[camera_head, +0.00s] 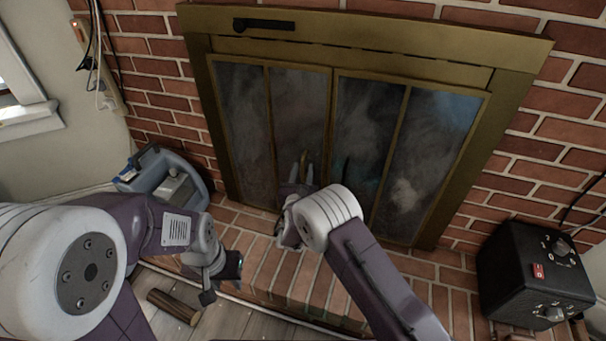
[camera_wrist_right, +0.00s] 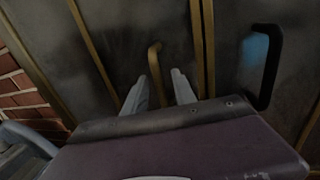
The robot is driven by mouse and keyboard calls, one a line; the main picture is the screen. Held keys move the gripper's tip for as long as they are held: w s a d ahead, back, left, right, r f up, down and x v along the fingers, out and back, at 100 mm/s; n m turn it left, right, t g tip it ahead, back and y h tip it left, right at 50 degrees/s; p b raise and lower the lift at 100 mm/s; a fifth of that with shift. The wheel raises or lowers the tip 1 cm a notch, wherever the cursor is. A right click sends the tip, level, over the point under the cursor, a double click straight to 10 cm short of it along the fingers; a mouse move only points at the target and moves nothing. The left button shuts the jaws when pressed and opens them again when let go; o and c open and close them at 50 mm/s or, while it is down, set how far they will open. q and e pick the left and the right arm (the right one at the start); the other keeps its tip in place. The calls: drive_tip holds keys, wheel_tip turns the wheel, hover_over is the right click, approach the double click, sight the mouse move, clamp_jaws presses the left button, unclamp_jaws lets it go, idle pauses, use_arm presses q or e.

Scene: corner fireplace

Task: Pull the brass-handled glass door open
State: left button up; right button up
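The fireplace's smoky glass doors (camera_head: 303,105) stand shut in a brass frame (camera_head: 510,105). In the right wrist view, a brass handle (camera_wrist_right: 154,58) stands on the glass, and a black handle (camera_wrist_right: 268,75) is further right. My right gripper (camera_head: 303,158) is at the lower part of the left doors. Its two fingers are apart in the wrist view (camera_wrist_right: 159,76), with the brass handle seen between and just beyond their tips. Contact cannot be told. My left gripper (camera_head: 215,285) hangs low over the hearth's left side, away from the doors; its fingers are unclear.
A blue-grey container (camera_head: 160,180) stands left of the fireplace. A black box with knobs (camera_head: 530,270) stands at the right. A log (camera_head: 174,306) lies on the floor. The brick hearth (camera_head: 275,268) looks clear in front of the doors.

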drive_tip(key=shift+w+r, duration=0.1)
drive_tip(key=shift+w, duration=0.05)
clamp_jaws()
idle(1.4)
